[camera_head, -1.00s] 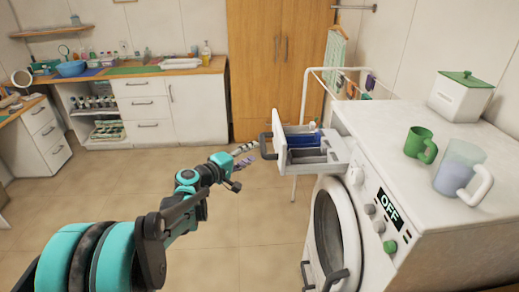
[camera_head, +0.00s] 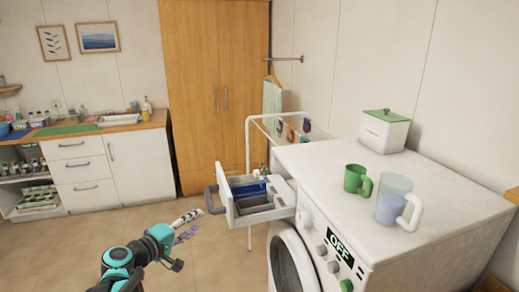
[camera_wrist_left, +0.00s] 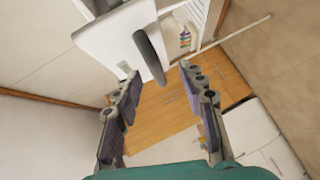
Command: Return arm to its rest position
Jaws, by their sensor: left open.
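My left arm comes in from the bottom of the head view. Its gripper (camera_head: 190,225) is open and empty, in the air in front of and a little left of the open detergent drawer (camera_head: 229,205). The fingers are apart from the drawer's dark handle (camera_head: 212,200). In the left wrist view the two fingers (camera_wrist_left: 163,82) stand wide apart with nothing between them, and the drawer's front (camera_wrist_left: 115,40) and handle (camera_wrist_left: 149,56) show beyond them. My right gripper is in neither view.
The washing machine (camera_head: 430,190) bears a green mug (camera_head: 357,180), a clear mug (camera_head: 393,200) and a white box with green lid (camera_head: 384,132). Its display reads OFF. A drying rack (camera_head: 248,145) stands behind the drawer, before a wooden wardrobe (camera_head: 200,90). The floor (camera_head: 60,250) at left is clear.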

